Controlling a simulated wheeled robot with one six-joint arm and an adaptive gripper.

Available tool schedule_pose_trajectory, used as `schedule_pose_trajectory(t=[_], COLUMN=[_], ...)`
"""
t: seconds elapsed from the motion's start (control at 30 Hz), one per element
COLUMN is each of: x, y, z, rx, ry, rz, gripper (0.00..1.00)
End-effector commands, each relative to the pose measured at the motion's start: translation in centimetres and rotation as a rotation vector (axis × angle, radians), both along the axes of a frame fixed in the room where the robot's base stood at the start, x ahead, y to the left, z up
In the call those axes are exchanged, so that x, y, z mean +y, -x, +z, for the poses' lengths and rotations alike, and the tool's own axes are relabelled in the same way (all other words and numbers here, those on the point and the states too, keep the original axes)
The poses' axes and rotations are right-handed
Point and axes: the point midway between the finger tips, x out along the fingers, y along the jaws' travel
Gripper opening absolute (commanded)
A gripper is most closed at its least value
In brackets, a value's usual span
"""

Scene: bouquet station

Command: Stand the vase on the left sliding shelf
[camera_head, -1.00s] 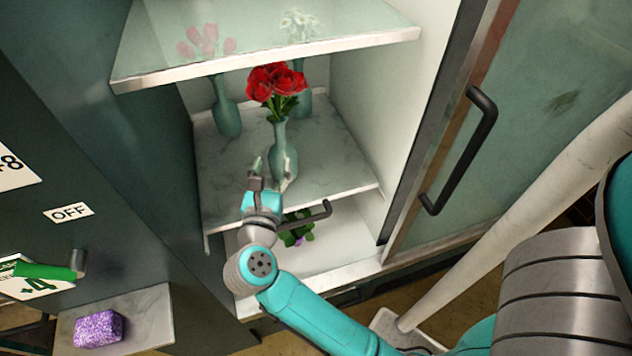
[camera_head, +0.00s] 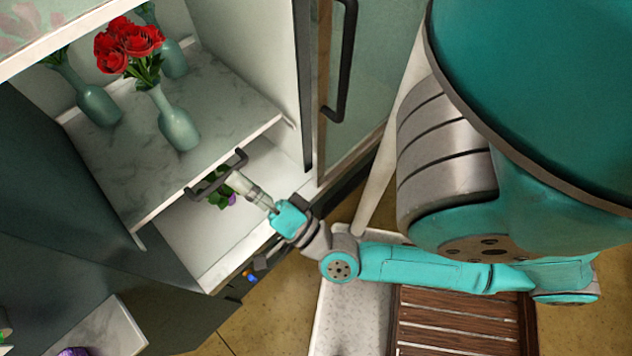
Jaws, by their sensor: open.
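A grey-green vase (camera_head: 178,128) holding red flowers (camera_head: 128,46) stands upright on a marble shelf (camera_head: 225,112) in the cabinet. This shelf has a dark handle (camera_head: 240,157) on its front edge. My gripper (camera_head: 238,184) is open and empty, apart from the vase, close to the handle and in front of the shelf's edge. I cannot tell whether it touches the handle. Two similar vases stand behind on the shelf, one at the left (camera_head: 98,104) and one at the back (camera_head: 173,62).
A glass door (camera_head: 372,75) with a black handle (camera_head: 346,60) stands open at the right. Below the shelf is a white compartment (camera_head: 195,235) with a green plant (camera_head: 222,197). A slatted wooden crate (camera_head: 455,325) lies at the bottom. A pale ledge (camera_head: 100,335) is at lower left.

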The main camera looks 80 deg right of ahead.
Motion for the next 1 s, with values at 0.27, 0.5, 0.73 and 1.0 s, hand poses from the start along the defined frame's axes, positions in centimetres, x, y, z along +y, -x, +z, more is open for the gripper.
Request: schedule_pose_trajectory(t=[0.27,0.5,0.73,1.0], x=[4.6,6.6,6.9,6.9], y=[6.7,12.4,14.5,14.4], z=[-4.9,-8.7,-9.9,-9.9], rx=[0.442,0.729,0.817,0.815], ry=[0.602,1.018,1.159,1.159], rz=[0.079,0.18,0.221,0.22], gripper=[0.53,0.53,0.53,0.53])
